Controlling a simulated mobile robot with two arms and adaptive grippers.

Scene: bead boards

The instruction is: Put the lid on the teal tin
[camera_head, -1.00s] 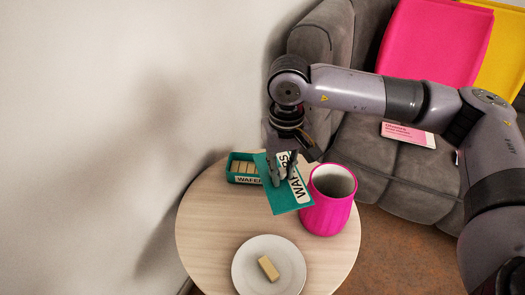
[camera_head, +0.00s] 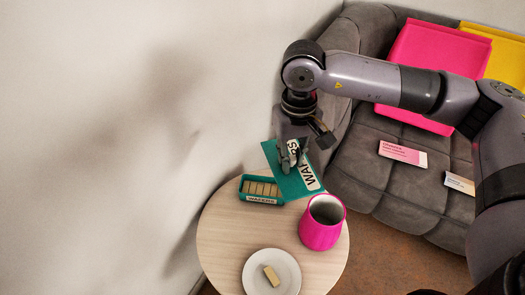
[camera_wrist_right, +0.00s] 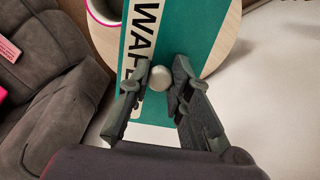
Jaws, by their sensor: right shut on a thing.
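The open teal tin (camera_head: 262,201) stands at the back left of the round table, with a row of tan wafers inside. My right gripper (camera_head: 292,160) is shut on the teal lid (camera_head: 308,186), which bears a white "WAFERS" label. It holds the lid in the air, tilted, behind and to the right of the tin. In the right wrist view, the fingers (camera_wrist_right: 160,82) grip the round metal knob (camera_wrist_right: 158,77) of the lid (camera_wrist_right: 180,30). The tin does not show in the wrist view. My left gripper is not in view.
A white plate (camera_head: 255,283) with one wafer (camera_head: 271,275) lies at the front. A grey sofa (camera_head: 385,180) stands at the right; a wall is at the left.

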